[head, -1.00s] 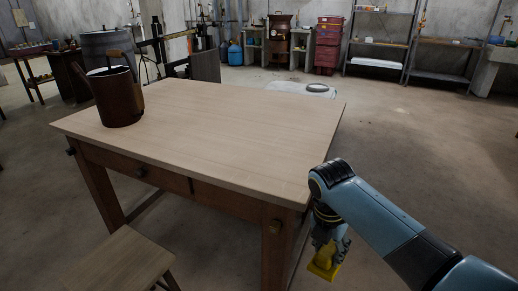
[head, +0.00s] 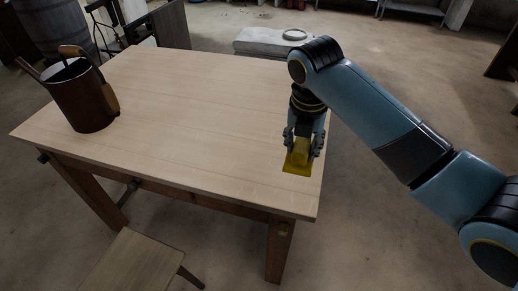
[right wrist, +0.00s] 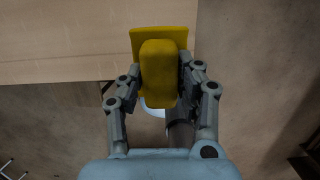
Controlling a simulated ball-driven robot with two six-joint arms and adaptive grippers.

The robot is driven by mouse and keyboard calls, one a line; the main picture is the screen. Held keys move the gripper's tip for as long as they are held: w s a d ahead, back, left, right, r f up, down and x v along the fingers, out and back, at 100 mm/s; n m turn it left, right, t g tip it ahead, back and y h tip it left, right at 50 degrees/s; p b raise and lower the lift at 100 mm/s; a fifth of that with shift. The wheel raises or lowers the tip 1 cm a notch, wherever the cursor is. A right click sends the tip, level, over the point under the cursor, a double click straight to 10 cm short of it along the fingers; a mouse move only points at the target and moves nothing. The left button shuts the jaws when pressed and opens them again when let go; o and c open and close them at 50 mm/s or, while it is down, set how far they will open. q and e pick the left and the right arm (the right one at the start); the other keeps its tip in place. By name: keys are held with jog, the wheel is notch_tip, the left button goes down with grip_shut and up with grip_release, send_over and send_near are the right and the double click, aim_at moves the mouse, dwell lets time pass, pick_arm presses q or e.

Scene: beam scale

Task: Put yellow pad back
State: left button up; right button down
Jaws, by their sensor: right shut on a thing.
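The yellow pad (head: 297,158) is a small yellow block with a wider flat base, in my right gripper (head: 303,140). The gripper is shut on it and holds it over the right end of the wooden table (head: 190,110), near the front right corner. I cannot tell whether the pad touches the tabletop. In the right wrist view the pad (right wrist: 158,75) sits between the two fingers (right wrist: 160,80), its base beside the table edge. My left gripper is not in view.
A dark brown pot (head: 82,100) with a wooden handle stands at the table's left. A stool (head: 135,262) is in front of the table. A pale slab with a ring on top (head: 270,42) lies behind it. The middle of the tabletop is clear.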

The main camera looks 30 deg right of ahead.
jog(key=w+a+f, duration=0.1)
jog(key=w+f, duration=0.1)
jog(key=w, duration=0.1)
jog(key=w+f, duration=0.2)
jog(key=w, duration=0.1)
jog(key=w+a+f+b, duration=0.1)
jog(key=w+f, duration=0.1)
jog(key=w, duration=0.1)
jog(key=shift+w+a, duration=0.3)
jog(key=shift+a, duration=0.05)
jog(key=shift+f, duration=2)
jog(key=c, duration=0.9)
grip_release()
jog(key=shift+f, duration=0.1)
jog(key=r, duration=0.4)
jog(key=a+r, duration=0.1)
jog(key=r, duration=0.3)
jog(key=s+r+p, duration=0.1)
jog(key=r, duration=0.3)
jog(key=shift+s+a, duration=0.1)
jog(key=shift+a, duration=0.1)
